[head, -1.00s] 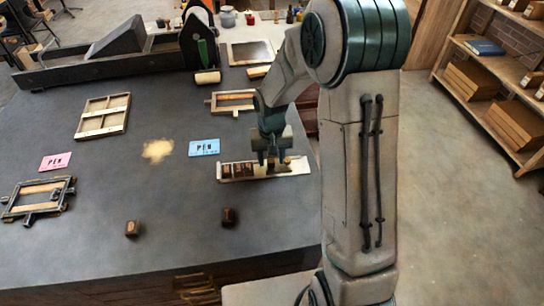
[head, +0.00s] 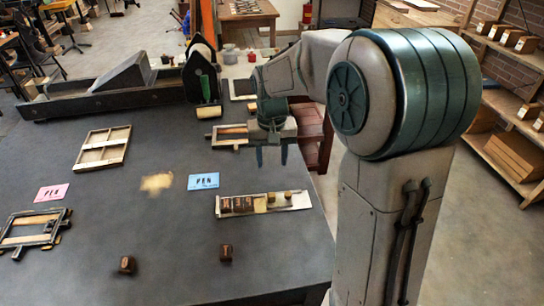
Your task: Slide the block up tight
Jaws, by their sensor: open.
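A shallow pale tray (head: 302,202) lies on the dark table in the head view, right of the blue card. Several dark brown blocks (head: 238,204) stand in a row at its left end. A lighter patch (head: 260,203) lies right of them; I cannot tell whether it is a block or bare tray. My gripper (head: 271,155) hangs above and behind the tray, fingers pointing down, open and empty, touching no block.
Two loose brown blocks, one (head: 226,252) in front of the tray and one (head: 127,264) farther left, lie on the table. A blue card (head: 203,181), a pink card (head: 52,193), wooden frames (head: 103,148) and a press (head: 130,90) stand around. The front middle is mostly clear.

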